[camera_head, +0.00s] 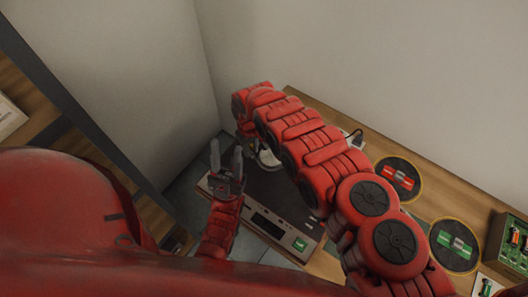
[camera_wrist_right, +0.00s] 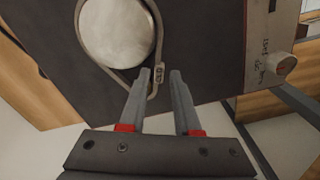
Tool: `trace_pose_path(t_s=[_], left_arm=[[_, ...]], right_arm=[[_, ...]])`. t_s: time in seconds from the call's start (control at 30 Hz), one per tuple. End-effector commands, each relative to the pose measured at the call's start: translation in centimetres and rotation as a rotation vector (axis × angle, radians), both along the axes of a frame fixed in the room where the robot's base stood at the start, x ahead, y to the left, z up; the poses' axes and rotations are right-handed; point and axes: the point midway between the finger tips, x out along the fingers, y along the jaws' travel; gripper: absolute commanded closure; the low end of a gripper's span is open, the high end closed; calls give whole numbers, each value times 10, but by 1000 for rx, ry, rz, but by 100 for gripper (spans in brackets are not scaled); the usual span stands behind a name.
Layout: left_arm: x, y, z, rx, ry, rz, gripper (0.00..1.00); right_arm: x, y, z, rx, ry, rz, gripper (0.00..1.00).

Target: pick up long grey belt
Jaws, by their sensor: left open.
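The long grey belt (camera_wrist_right: 82,45) loops around a round silver disc (camera_wrist_right: 118,32) on the dark top of the hifi (camera_wrist_right: 205,45). A small pale clip or tag (camera_wrist_right: 160,73) sits by the belt's lower right part. My right gripper (camera_wrist_right: 160,74) is open, its fingertips close to that part; contact cannot be told. In the head view the hifi (camera_head: 275,195) lies below my arms, with the disc (camera_head: 268,157) partly hidden by my right arm; the belt is not clear there. My left gripper (camera_head: 227,160) is open and empty over the hifi's left side.
A wooden surface (camera_head: 440,185) to the right holds round dark mats with a red part (camera_head: 396,172) and a green part (camera_head: 455,243). A box with green boards (camera_head: 513,240) stands at the far right. A wall rises behind; a wooden shelf stands left.

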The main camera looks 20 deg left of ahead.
Motion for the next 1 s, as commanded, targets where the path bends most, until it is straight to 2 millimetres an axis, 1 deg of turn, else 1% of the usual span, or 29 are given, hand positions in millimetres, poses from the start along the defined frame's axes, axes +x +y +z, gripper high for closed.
trace_pose_path(t_s=[0.03,0.2,0.53,0.57,0.7,0.73,1.0], left_arm=[[0,0,-1,0,1,0,55],[0,0,0,0,1,0,55],[0,0,0,0,1,0,55],[0,0,0,0,1,0,55],[0,0,0,0,1,0,55],[0,0,0,0,1,0,55],[0,0,0,0,1,0,55]], right_arm=[[-2,1,-7,2,2,1,69],[0,1,-16,2,-1,0,69],[0,0,-19,0,-1,0,69],[0,0,-19,0,-1,0,72],[0,0,-19,0,-1,-1,98],[0,0,-19,0,-1,-1,100],[0,0,-19,-1,-1,-1,100]])
